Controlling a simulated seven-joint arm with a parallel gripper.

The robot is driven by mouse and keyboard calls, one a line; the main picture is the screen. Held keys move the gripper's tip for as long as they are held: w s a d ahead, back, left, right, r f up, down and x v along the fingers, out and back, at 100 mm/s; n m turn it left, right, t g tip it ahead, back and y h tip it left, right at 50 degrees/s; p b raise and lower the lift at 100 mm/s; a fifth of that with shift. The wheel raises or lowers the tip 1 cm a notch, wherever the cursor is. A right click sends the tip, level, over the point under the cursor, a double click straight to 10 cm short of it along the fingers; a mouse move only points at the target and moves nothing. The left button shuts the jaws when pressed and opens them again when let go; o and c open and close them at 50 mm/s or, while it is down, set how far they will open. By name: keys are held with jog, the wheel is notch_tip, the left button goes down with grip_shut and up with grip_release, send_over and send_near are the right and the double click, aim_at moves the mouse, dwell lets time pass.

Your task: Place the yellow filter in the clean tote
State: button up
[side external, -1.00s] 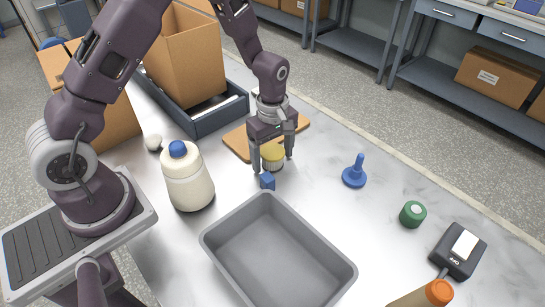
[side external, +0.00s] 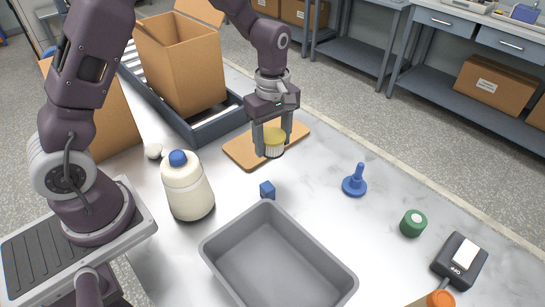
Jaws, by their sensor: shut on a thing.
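The yellow filter (side external: 272,145) has a yellow top and a pale ribbed side with a dark base. My gripper (side external: 272,141) is shut on it, one finger on each side, above or at the near edge of the tan board (side external: 240,153). I cannot tell whether its base touches anything. The clean tote is likely the grey open tray (side external: 327,255) at the lower middle, and its visible inside is empty. The filter is behind the tote in the picture, apart from it.
A cream bottle (side external: 187,187) with a blue cap stands left. A blue peg-like piece (side external: 355,182), a green round piece (side external: 413,223) and a dark device (side external: 460,258) lie right. A cardboard box (side external: 181,67) stands behind.

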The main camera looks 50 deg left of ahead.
jog(key=shift+r, duration=0.95)
jog(key=s+d+m, duration=0.5)
jog(key=s+d, duration=0.2)
jog(key=d, duration=0.6)
jog(key=m, duration=0.4)
send_over(275, 280)
notch_tip(275, 280, down, 9)
jog(key=shift+r, duration=0.2)
jog(key=shift+f, duration=0.3)
jog(key=o, duration=1.5)
jog(key=shift+f, duration=0.1)
jog(key=shift+o, duration=0.2)
